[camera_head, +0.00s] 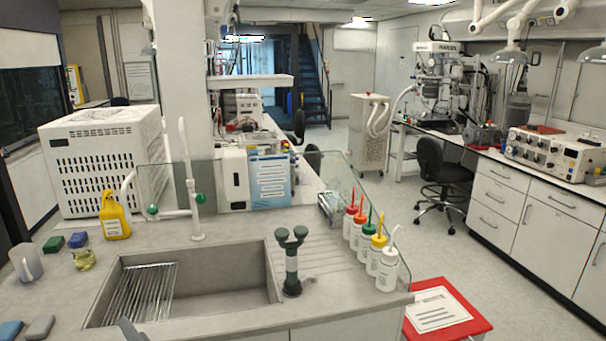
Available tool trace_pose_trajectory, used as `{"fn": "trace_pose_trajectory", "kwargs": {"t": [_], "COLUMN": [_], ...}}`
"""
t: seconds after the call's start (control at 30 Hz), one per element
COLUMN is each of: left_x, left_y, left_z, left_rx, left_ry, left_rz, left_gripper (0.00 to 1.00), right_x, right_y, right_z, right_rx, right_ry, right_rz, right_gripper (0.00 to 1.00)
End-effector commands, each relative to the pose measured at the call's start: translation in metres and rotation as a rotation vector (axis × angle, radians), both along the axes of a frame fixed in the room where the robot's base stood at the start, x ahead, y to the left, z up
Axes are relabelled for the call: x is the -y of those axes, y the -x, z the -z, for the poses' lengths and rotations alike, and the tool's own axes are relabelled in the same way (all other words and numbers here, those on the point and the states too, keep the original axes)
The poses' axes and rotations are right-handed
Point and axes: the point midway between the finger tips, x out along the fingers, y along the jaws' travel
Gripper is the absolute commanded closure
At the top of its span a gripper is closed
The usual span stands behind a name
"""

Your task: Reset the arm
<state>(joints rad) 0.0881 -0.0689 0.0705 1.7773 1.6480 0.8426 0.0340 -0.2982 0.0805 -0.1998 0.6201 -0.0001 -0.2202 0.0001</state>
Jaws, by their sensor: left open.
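Only a small dark grey tip of my left gripper (131,329) shows at the bottom edge, in front of the sink's near left corner. Its jaws are open, and nothing shows between them. Most of the gripper and its arm are out of the picture. My right gripper is not in view.
A grey sink (228,272) with a wire rack (142,292) lies beside my left gripper. A dark green fixture (291,262) stands at its right. Several wash bottles (388,270) line the counter's right end. A yellow bottle (115,217) stands behind left.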

Motion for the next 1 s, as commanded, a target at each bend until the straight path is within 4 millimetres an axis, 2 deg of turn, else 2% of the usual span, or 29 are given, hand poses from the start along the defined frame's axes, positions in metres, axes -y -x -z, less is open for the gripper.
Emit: {"fn": "trace_pose_trajectory", "kwargs": {"t": [0.27, 0.37, 0.57, 0.77, 0.87, 1.0], "left_x": [0.034, 0.052, 0.101, 0.143, 0.16, 0.181], "left_y": [-0.013, -0.016, -0.009, 0.021, 0.044, 0.084], "left_z": [0.068, 0.105, 0.204, 0.306, 0.355, 0.42], "left_rx": [-0.204, -0.304, -0.541, -0.757, -0.858, -0.991], "left_ry": [-0.238, -0.344, -0.579, -0.763, -0.841, -0.937], "left_rz": [0.13, 0.205, 0.411, 0.624, 0.731, 0.88], "left_gripper": [0.47, 0.47, 0.47, 0.47, 0.47, 0.47], "right_x": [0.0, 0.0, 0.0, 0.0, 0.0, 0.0], "right_y": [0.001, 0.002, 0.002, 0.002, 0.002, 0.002], "right_z": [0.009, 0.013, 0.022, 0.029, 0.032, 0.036], "right_rx": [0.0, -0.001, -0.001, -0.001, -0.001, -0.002], "right_ry": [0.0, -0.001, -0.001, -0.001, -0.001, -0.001], "right_rz": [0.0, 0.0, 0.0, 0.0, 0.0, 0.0], "right_gripper": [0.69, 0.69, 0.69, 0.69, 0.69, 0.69]}}
